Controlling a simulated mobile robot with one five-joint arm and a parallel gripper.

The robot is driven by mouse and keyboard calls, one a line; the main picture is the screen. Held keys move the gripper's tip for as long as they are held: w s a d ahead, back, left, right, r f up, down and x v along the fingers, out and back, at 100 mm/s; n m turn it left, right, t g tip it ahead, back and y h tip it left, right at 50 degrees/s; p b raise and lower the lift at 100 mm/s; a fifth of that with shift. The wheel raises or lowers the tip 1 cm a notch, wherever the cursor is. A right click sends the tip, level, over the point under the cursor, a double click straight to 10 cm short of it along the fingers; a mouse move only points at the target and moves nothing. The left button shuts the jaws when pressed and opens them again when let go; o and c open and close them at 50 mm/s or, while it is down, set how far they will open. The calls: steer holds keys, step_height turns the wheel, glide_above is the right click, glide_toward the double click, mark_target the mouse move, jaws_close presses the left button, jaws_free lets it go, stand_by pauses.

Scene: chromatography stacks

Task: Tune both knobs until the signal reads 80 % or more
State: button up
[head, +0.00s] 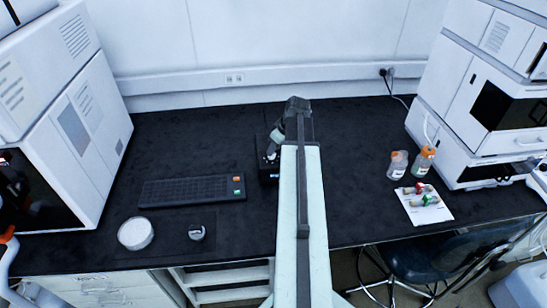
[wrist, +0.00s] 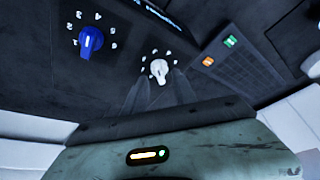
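A dark instrument box (head: 268,180) stands on the black bench, partly hidden by my arm. Its panel shows in the wrist view with a blue knob (wrist: 91,42) and a white knob (wrist: 159,69), each ringed by printed numbers. A display (wrist: 158,14) with blue text is cut off at the top edge, so its reading cannot be made out. My gripper (wrist: 160,78) has its two dark fingers on either side of the white knob, with a gap between them. Whether they touch it cannot be told. In the head view my gripper (head: 274,145) is just above the box.
A dark keypad (head: 192,191) with orange and green keys lies left of the box. A white round dish (head: 135,233) and a small metal item (head: 196,233) are in front of it. Bottles (head: 397,165) and a white card (head: 425,207) with coloured fittings are at right.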

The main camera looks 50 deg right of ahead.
steer(key=shift+x, duration=0.9)
steer(key=shift+r, duration=0.1)
jaws_close()
steer(key=shift+n, duration=0.3)
steer(key=n, duration=0.1)
steer(key=n+y, duration=0.1)
steer(key=n, duration=0.1)
steer(key=shift+d+y, duration=0.25)
steer(key=shift+y, duration=0.05)
steer(key=shift+w+d+n+g+y, duration=0.1)
steer(key=shift+n+g+y, duration=0.3)
steer(key=shift+n, duration=0.85)
steer(key=shift+w+n+g+y, duration=0.1)
steer(key=shift+n+g+y, duration=0.25)
steer(key=shift+n, duration=0.9)
